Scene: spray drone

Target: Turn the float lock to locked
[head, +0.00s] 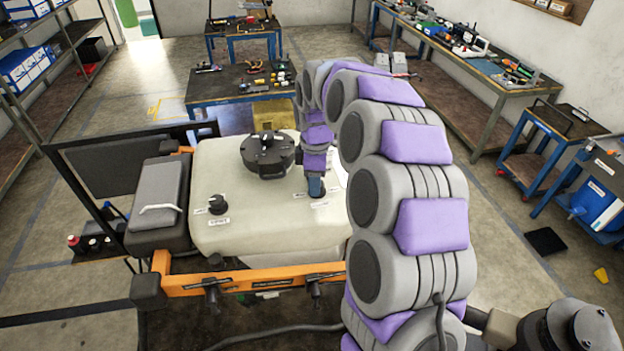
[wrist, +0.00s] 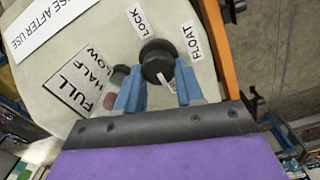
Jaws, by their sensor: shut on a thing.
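The float lock is a round black knob (wrist: 157,60) on the pale tank (wrist: 62,62), with a LOCK label (wrist: 138,21) and a FLOAT label (wrist: 192,41) on its far side in the wrist view. A small pale mark shows on the knob's near side; I cannot tell surely which label it matches. My gripper (wrist: 158,86) has its blue fingers on either side of the knob, shut on it. In the head view, my gripper (head: 316,188) points down at the tank's right side and hides most of the knob.
A large black cap (head: 267,153) stands on the tank left of my gripper, and another black knob (head: 217,204) sits at the front left. An orange bar (head: 250,280) runs along the tank's front. A FULL/HALF/LOW label (wrist: 85,82) lies beside the lock.

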